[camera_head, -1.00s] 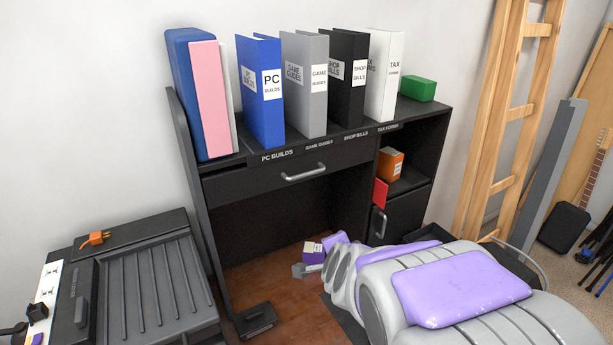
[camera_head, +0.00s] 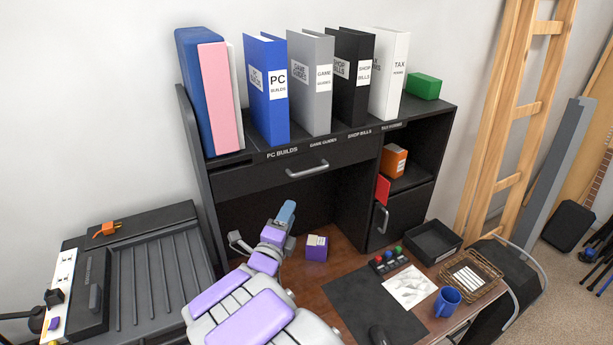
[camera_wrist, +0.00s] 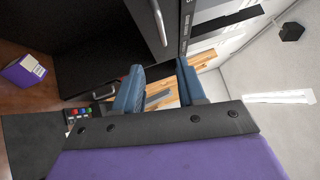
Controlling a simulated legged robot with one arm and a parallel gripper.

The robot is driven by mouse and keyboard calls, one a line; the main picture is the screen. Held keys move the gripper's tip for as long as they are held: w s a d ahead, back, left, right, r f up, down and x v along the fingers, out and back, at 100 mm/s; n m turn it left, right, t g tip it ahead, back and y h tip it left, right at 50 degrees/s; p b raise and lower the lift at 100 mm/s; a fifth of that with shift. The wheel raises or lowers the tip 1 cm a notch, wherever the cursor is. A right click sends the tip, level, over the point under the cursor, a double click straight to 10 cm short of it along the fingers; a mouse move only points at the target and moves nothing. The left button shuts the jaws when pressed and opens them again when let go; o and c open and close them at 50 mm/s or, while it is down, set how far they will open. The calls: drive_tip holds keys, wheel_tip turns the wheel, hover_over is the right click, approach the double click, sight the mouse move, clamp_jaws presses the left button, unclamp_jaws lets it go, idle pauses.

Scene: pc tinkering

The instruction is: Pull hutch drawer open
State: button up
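The black hutch drawer (camera_head: 250,180) sits under the binder shelf and looks shut, with a silver bar handle (camera_head: 307,169) across its front. In the wrist view the handle (camera_wrist: 160,22) runs at the top, beyond my fingers and apart from them. My gripper (camera_head: 286,210) is below the drawer front and a little left of the handle in the head view. In the wrist view its two blue fingers (camera_wrist: 162,82) stand apart with nothing between them, so it is open.
Binders, among them a blue one (camera_head: 265,95), stand on the shelf above. A purple box (camera_head: 316,248), a black mat (camera_head: 370,305), a blue mug (camera_head: 447,301) and a wire basket (camera_head: 470,275) are on the desk. A cupboard (camera_head: 405,215) stands at the right.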

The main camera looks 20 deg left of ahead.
drive_tip(key=p, duration=0.1)
approach(308, 176)
drive_tip(key=w+r, duration=0.2)
drive_tip(key=w+d+r, duration=0.1)
drive_tip(key=w+r, duration=0.1)
drive_tip(key=w, duration=0.1)
drive_tip(key=shift+r, duration=0.4)
drive_tip(key=shift+d, duration=0.1)
drive_tip(key=c, duration=0.7)
clamp_jaws()
drive_tip(key=shift+f, duration=0.1)
